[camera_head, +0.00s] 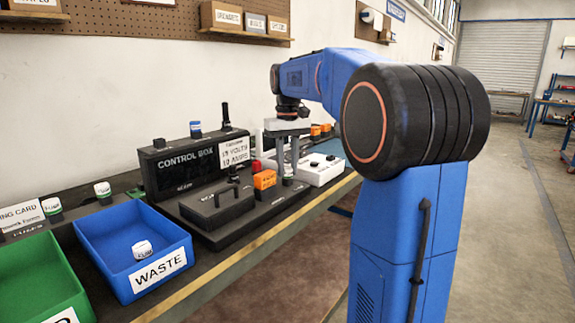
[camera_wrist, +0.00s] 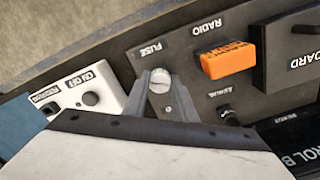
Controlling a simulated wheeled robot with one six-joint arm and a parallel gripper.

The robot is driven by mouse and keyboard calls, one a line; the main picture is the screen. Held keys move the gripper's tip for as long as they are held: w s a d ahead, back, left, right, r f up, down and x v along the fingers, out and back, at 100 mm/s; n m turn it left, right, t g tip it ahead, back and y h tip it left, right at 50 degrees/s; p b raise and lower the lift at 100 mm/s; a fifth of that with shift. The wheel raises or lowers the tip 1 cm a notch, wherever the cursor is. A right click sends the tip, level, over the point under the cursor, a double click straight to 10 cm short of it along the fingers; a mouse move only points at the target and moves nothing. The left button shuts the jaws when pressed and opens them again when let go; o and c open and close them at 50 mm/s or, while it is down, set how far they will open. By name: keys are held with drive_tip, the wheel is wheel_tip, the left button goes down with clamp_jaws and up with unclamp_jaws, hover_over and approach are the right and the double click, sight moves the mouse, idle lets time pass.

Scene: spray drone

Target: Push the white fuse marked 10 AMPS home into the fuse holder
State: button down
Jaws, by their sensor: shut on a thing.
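My gripper (camera_head: 287,172) reaches down onto the dark panel in front of the control box. In the wrist view its fingers (camera_wrist: 162,92) are shut on a small white round-topped piece, the white fuse (camera_wrist: 160,79), beside the printed word FUSE. Its 10 AMPS marking cannot be read here. The fuse holder lies under the fuse and fingers and is hidden, so I cannot tell how deep the fuse sits. In the head view the fingers hide the fuse.
The orange RADIO block (camera_head: 264,180) and black BOARD block (camera_head: 218,204) stand close beside my gripper. A white switch box (camera_head: 318,172) is on its other side. The control box (camera_head: 183,166) stands behind. A blue WASTE bin (camera_head: 104,231) holds another white fuse (camera_head: 142,249).

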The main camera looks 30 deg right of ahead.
sight(288, 169)
drive_tip(key=c, duration=1.4)
unclamp_jaws()
drive_tip(key=shift+f, duration=0.1)
drive_tip(key=shift+o, duration=0.2)
wheel_tip(288, 169, up, 18)
drive_tip(key=shift+f, duration=0.25)
drive_tip(key=s+a+f+t, duration=0.1)
drive_tip(key=s+a+f, duration=0.4)
drive_tip(key=s+f, duration=0.5)
drive_tip(key=s+a+f+n+t, duration=0.1)
drive_tip(key=s+a+f, duration=0.4)
drive_tip(key=s+f, duration=0.5)
drive_tip(key=s+a+f+n+t, duration=0.1)
drive_tip(key=s+a+f, duration=0.4)
drive_tip(key=s+f, duration=0.5)
wheel_tip(288, 169, down, 6)
drive_tip(key=shift+a+r+t, duration=0.2)
drive_tip(key=shift+a+t, duration=0.2)
drive_tip(key=shift+t, duration=0.5)
